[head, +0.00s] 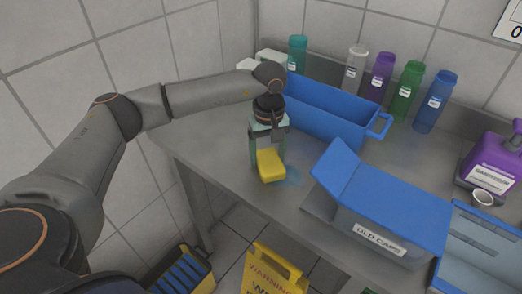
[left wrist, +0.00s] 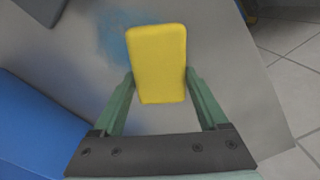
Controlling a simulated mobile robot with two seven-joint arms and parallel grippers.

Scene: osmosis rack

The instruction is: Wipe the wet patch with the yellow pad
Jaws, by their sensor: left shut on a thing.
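The yellow pad (head: 270,165) is held between the fingers of my left gripper (head: 268,150), low over the grey bench near its front edge. In the left wrist view the pad (left wrist: 158,62) sits between the two green fingers of the gripper (left wrist: 160,88). The wet patch (head: 292,176) is a bluish stain on the bench just right of the pad. In the left wrist view the patch (left wrist: 118,38) shows beside the pad, and the pad hides part of it. I cannot tell whether the pad touches the bench. My right gripper is not in view.
A blue bin (head: 325,118) stands behind the gripper. A box labelled "OLD CAPS" (head: 385,217) with blue flaps stands right of the patch. Several coloured bottles (head: 405,92) line the wall. A purple sanitiser bottle (head: 494,160) is far right. A yellow warning sign (head: 274,274) is on the floor.

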